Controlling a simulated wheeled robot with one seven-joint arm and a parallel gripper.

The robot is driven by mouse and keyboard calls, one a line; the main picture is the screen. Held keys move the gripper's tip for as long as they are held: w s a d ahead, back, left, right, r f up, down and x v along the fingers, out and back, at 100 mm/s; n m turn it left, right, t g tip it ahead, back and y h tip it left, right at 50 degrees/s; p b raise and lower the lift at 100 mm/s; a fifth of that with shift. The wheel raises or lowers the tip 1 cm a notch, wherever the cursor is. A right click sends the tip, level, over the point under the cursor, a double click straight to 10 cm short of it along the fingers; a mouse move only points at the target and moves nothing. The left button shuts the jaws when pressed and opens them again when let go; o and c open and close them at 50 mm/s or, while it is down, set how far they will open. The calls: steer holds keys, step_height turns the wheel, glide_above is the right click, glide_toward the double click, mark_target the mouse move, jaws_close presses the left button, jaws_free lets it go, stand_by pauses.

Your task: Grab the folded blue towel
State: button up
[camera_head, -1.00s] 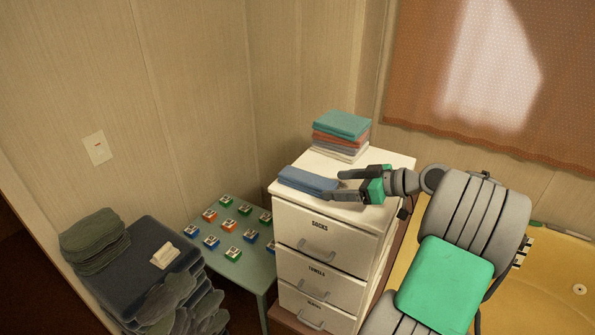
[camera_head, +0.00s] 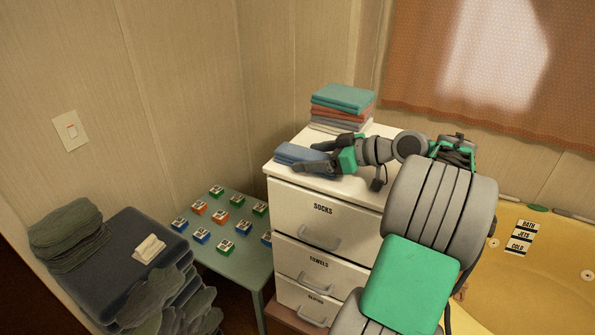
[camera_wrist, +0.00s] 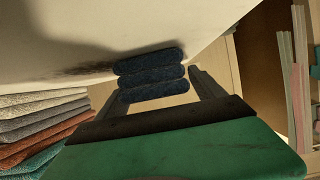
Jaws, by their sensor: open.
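The folded blue towel (camera_head: 288,153) lies on the front left part of the white dresser's top (camera_head: 375,182). My gripper (camera_head: 308,156) is open, low over the dresser top, with its fingers reaching over the towel from the right. In the wrist view the folded towel (camera_wrist: 150,72) shows its dark blue layers end-on, between the spread fingers of my gripper (camera_wrist: 158,82). The fingers are not closed on it. Whether either finger touches it, I cannot tell. The fingers hide part of the towel in the head view.
A stack of folded towels (camera_head: 342,104), teal on top, stands close behind the blue towel. A low green table (camera_head: 247,262) with several small boxes is at the left. A yellow tub (camera_head: 545,265) is at the right.

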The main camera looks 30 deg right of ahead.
steer(key=shift+r, duration=0.15)
steer(key=c, duration=1.5)
